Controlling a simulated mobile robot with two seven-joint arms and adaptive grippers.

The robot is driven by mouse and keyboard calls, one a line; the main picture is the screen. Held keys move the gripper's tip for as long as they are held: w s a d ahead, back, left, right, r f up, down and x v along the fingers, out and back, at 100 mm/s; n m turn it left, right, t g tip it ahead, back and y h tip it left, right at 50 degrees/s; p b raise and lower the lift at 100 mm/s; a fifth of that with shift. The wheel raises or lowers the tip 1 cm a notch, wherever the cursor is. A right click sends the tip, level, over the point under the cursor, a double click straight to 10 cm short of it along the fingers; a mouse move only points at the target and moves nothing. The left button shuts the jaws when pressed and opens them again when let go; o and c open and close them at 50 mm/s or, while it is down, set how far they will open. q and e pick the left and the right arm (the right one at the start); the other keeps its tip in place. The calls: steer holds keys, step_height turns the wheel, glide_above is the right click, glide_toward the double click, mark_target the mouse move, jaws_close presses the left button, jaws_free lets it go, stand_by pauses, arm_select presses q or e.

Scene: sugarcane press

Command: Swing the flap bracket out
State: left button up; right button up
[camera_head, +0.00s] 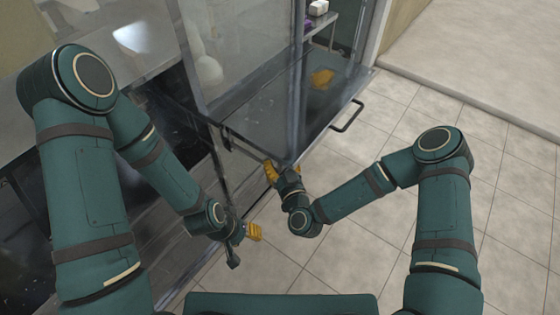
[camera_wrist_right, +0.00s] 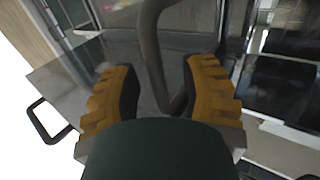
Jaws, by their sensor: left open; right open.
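In the right wrist view, a grey bent bar, which looks like the flap bracket (camera_wrist_right: 152,50), runs down between the two yellow fingers of my right gripper (camera_wrist_right: 165,95). The fingers are open on either side of it, with gaps visible. In the head view, my right gripper (camera_head: 271,172) is at the near edge of the press's glossy grey panel (camera_head: 262,112). The bracket is hard to make out there. My left gripper (camera_head: 243,244) is open and empty, lower and to the left, beside the press front.
A black handle (camera_head: 347,116) sticks out from the panel's right edge and also shows in the right wrist view (camera_wrist_right: 42,122). A clear upright pane (camera_head: 235,45) stands behind. Tiled floor (camera_head: 400,110) is free to the right.

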steer(key=v, duration=1.1)
steer(key=shift+s+d, duration=0.15)
steer(key=shift+s, duration=0.25)
